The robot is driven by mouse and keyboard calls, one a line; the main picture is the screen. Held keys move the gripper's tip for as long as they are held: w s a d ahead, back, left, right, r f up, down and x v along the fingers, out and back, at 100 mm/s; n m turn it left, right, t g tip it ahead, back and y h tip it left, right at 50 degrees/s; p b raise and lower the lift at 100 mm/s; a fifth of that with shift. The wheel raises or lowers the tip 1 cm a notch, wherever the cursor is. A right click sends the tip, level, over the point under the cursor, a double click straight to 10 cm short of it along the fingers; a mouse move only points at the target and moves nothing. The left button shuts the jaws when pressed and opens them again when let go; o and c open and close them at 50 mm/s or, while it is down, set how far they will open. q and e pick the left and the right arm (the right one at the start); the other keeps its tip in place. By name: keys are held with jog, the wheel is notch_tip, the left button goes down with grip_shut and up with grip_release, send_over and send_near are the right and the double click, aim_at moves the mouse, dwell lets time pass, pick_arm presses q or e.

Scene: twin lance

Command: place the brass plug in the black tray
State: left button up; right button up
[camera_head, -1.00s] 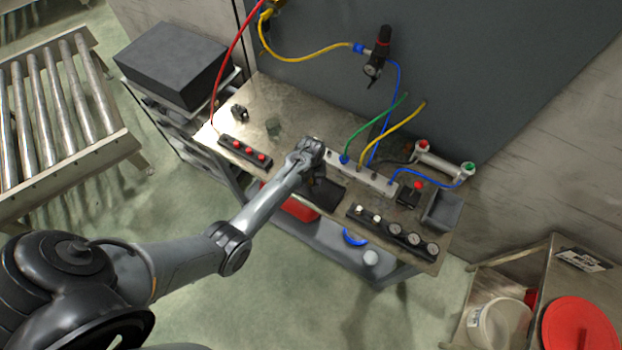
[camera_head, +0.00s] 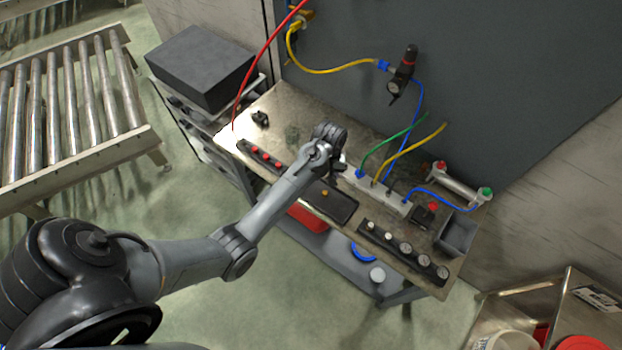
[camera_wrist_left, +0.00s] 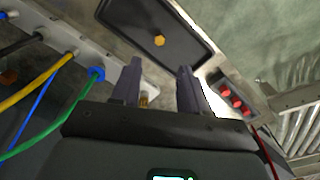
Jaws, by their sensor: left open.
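The brass plug (camera_head: 324,192) is a small gold hexagonal piece resting on the floor of the black tray (camera_head: 342,210), a shallow rectangle on the bench. In the left wrist view the plug (camera_wrist_left: 159,40) sits inside the rim of the tray (camera_wrist_left: 190,45), apart from the fingers. My left gripper (camera_wrist_left: 159,66) is open, and the plug shows beyond its fingertips. In the head view the left gripper (camera_head: 336,170) is above the bench behind the tray, its fingers partly hidden by the wrist. My right gripper is not in view.
A manifold (camera_head: 378,191) with coloured hoses stands behind the tray. A red-button strip (camera_head: 264,158) is to its left and a dark strip of round knobs (camera_head: 403,250) to its right. A grey bin (camera_head: 457,234) stands at the bench's right end.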

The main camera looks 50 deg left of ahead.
pick_arm(q)
jog(key=s+d+r+m+t, duration=0.1)
jog(key=s+d+r+m, duration=0.1)
jog(key=s, duration=0.6)
jog(key=s+d+r+m+t, duration=0.1)
jog(key=s+d+m, duration=0.3)
jog(key=s, duration=0.4)
jog(key=s+d+r+m+t, duration=0.1)
jog(key=s+d+r+m, duration=0.3)
jog(key=s, duration=0.4)
jog(key=shift+s+d+t, duration=0.2)
jog(key=shift+d+t, duration=0.1)
jog(key=shift+d, duration=0.05)
